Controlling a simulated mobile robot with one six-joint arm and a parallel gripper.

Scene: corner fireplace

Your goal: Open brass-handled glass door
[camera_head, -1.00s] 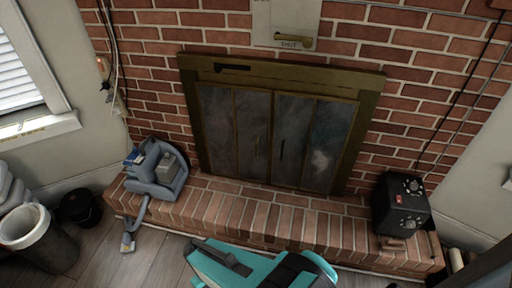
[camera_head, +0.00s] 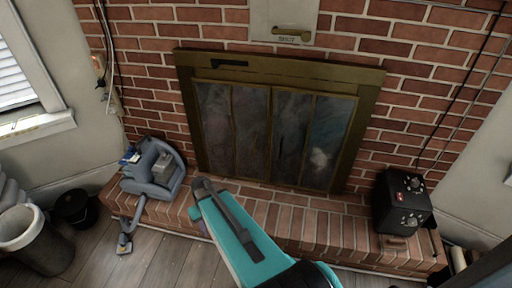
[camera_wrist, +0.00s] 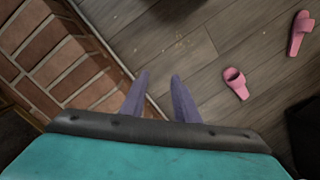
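The fireplace glass doors (camera_head: 253,135) stand at the centre of the head view, in a brass-coloured frame (camera_head: 278,68). Several dark, smoky panels sit side by side and look closed. Thin handle marks near the middle panels are too small to make out clearly. My gripper (camera_wrist: 158,82) shows two purple fingers standing apart with nothing between them in the wrist view. They point down over the brick hearth edge and the floor. In the head view my teal arm is in front of the hearth, below the doors and apart from them; the fingers are mostly hidden.
The raised brick hearth (camera_head: 290,215) runs below the doors. A grey-blue vacuum-like machine (camera_head: 155,170) sits on its left end, a black box with knobs (camera_head: 403,200) on its right. A bin (camera_head: 35,240) stands left. Pink slippers (camera_wrist: 236,84) lie on the wood floor.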

